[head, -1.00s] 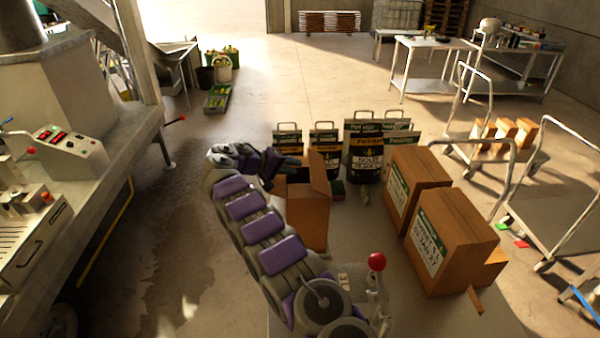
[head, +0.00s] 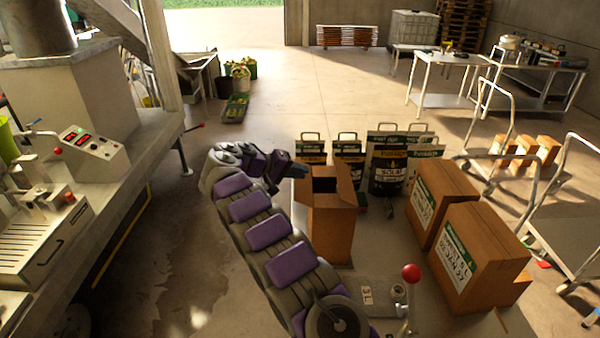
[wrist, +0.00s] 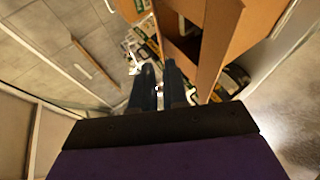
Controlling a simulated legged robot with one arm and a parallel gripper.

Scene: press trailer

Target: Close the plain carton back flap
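The plain carton (head: 331,228) is brown, upright and open at the top, with a dark opening. Flaps stand around its rim, including a raised one on the right (head: 346,180). The back edge is partly hidden by my gripper, so I cannot tell the back flap's angle. My gripper (head: 300,171) is at the carton's back left rim; contact is unclear. In the wrist view, my two dark fingers (wrist: 160,65) are slightly apart with nothing held between them. The carton's opening and flap (wrist: 212,50) lie just to their right.
Two labelled cartons (head: 441,198) (head: 477,252) stand to the right. Printed bags with handles (head: 388,165) stand behind the plain carton. A red-knobbed lever (head: 411,274) is in front. A machine bench (head: 60,215) is at left. Open floor lies between the bench and my arm.

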